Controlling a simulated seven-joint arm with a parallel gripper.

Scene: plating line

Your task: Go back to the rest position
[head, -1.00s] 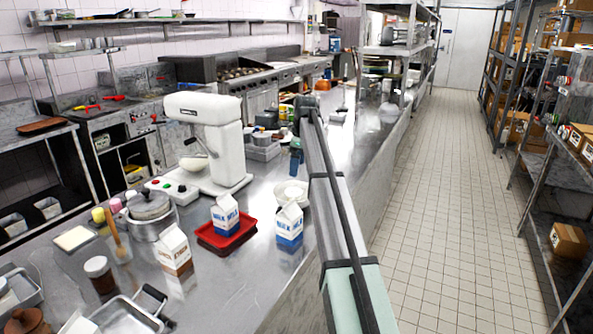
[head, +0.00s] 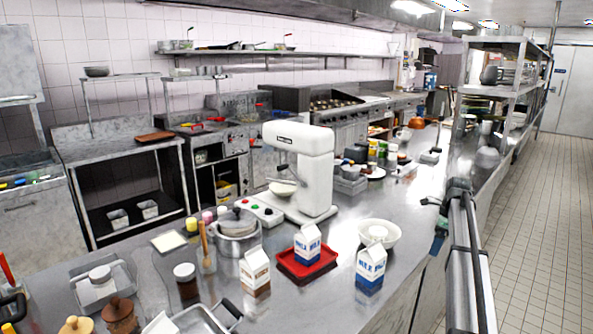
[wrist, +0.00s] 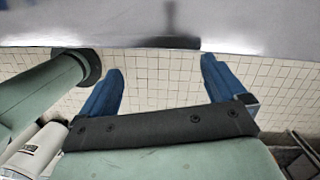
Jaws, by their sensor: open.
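My gripper (wrist: 162,85) shows in the wrist view with its two blue fingers spread apart and nothing between them. It hangs beside the counter's edge, with the tiled floor behind the fingers. In the head view my arm stands at the right, along the counter's aisle side, and the gripper is mostly hidden, with only a bit of blue showing (head: 437,243). A milk carton (head: 307,244) stands on a red tray (head: 292,272). Another milk carton (head: 370,268) stands on the counter to its right.
The steel counter (head: 300,312) also holds a white mixer (head: 312,170), a white bowl (head: 392,240), a brown-marked carton (head: 255,270), a pot (head: 237,245) and several jars. A shelf rack (head: 505,90) stands at the back right. The tiled aisle (head: 530,220) is clear.

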